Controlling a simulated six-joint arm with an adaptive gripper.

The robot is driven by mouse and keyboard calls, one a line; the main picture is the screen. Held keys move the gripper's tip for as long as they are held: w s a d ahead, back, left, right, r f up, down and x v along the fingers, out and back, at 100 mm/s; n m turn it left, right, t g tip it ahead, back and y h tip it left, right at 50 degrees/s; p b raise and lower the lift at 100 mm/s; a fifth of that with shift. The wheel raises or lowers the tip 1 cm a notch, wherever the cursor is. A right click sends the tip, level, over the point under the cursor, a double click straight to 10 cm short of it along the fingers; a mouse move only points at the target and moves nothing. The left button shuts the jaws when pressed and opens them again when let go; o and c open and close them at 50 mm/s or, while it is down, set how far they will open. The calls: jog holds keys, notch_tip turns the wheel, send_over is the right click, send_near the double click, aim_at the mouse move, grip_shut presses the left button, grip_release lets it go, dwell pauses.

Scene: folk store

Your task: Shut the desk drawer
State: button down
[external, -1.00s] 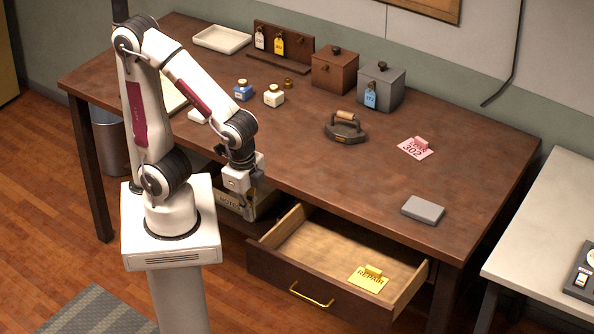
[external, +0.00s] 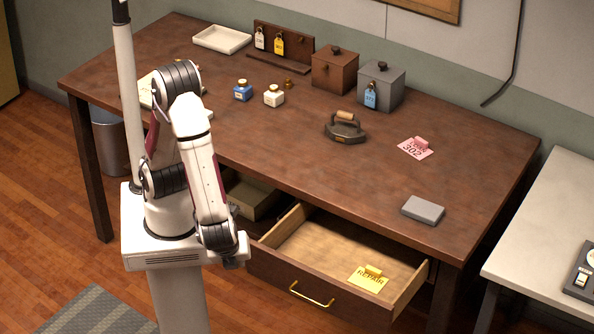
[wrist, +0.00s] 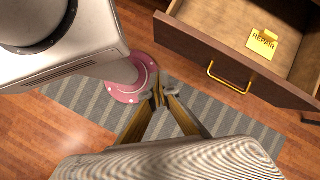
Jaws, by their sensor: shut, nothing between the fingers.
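The desk drawer (external: 283,284) is pulled open at the front of the brown desk, with a brass handle (external: 311,295) on its front. A yellow REPAIR tag (external: 368,279) lies inside it. In the wrist view the drawer front (wrist: 235,62), handle (wrist: 228,78) and yellow tag (wrist: 263,42) show at the upper right. My gripper (wrist: 158,92) is shut and empty, low in front of the desk and left of the drawer, apart from the handle. In the external view my gripper (external: 231,262) is small and partly hidden by the wrist.
The desk top (external: 300,165) holds an iron (external: 345,128), two boxes (external: 381,88), ink bottles (external: 273,96), a pink tag (external: 415,147) and a grey block (external: 423,210). An open shelf with a box (external: 252,199) is left of the drawer.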

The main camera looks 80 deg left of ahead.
jog(key=w+d+f+m+t, duration=0.2)
jog(key=d+f+m+t, duration=0.2)
jog(key=m, duration=0.3)
jog(key=shift+w+f+m, duration=0.2)
jog(key=shift+f+m, duration=0.2)
jog(key=shift+f, duration=0.2)
send_near(283, 279)
jog(key=shift+x, duration=3)
jog(key=shift+f, duration=0.1)
jog(key=w+a, duration=1.6)
jog(key=shift+w+a, duration=0.65)
